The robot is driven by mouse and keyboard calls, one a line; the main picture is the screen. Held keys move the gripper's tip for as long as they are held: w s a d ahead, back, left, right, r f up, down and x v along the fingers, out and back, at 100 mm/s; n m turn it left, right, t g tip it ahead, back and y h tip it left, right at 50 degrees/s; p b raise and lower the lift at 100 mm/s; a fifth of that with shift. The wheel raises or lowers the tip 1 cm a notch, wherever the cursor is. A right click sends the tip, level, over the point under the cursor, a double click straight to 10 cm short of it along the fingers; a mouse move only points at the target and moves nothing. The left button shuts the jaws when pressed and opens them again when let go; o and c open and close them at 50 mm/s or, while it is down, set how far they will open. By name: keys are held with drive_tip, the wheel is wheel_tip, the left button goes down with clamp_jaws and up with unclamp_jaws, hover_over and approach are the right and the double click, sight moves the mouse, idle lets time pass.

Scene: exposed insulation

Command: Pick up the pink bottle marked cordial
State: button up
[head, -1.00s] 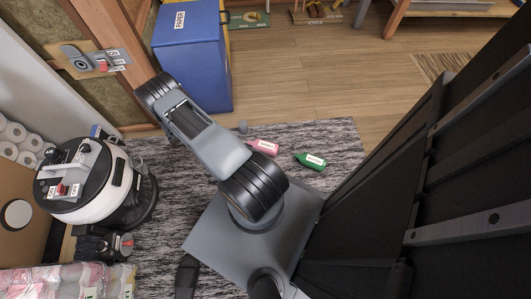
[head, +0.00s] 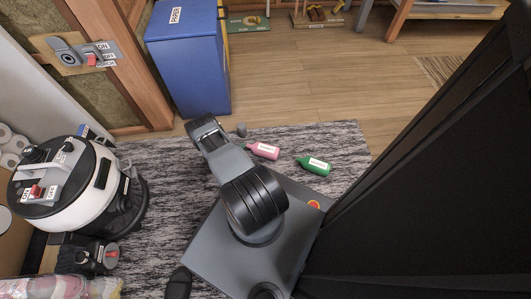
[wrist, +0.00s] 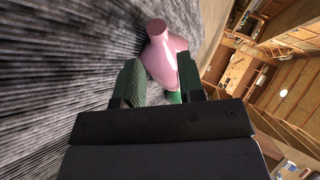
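The pink bottle (head: 263,150) lies on its side on the grey rug, its white label facing up in the head view. In the wrist view the pink bottle (wrist: 160,55) is just ahead of my gripper, neck pointing away. My gripper (wrist: 160,78) is open, its two green-padded fingers apart, with part of the bottle showing in the gap between them. I cannot tell whether either finger touches it.
A green bottle (head: 315,165) lies right of the pink one. The blue paper bin (head: 190,65) stands behind; a vacuum cleaner (head: 80,190) stands left. A dark panel fills the right.

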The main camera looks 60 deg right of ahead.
drive_tip(key=shift+b+x, duration=1.35)
drive_tip(key=shift+x, duration=1.5)
drive_tip(key=shift+f, duration=0.1)
drive_tip(key=shift+c, duration=0.5)
